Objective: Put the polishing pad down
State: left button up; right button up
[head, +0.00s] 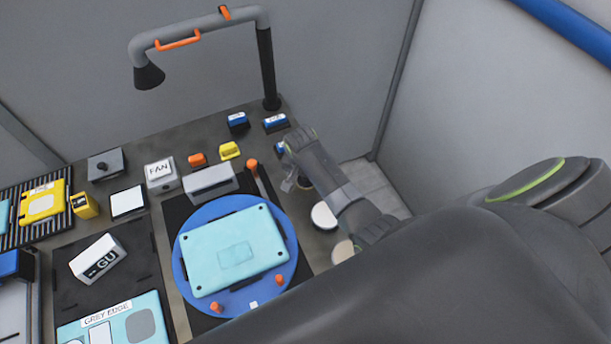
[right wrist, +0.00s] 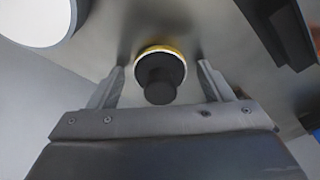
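The polishing pad (right wrist: 160,74) shows in the right wrist view as a round pad with a yellow rim and a dark knob on top. It appears to rest on the grey bench top. My right gripper (right wrist: 161,68) is open, with one finger on each side of the pad and a visible gap between each finger and the knob. In the head view, my right gripper (head: 293,183) is low over the bench's right side, and the arm hides most of the pad. My left gripper is out of view.
A blue turntable (head: 185,275) bears a light-blue panel (head: 236,250) left of the right gripper. Blue-and-black blocks (head: 275,123) stand behind. A grey lamp arm (head: 265,65) rises at the back.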

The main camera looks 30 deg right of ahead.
aim_at(303, 185)
jog(key=shift+r, duration=0.15)
notch_tip(303, 185, up, 12)
jog(key=s+a+b, duration=0.1)
jog(key=shift+a+b, duration=0.15)
jog(key=shift+b, duration=0.2)
jog(key=shift+s, duration=0.15)
dwell(0.6)
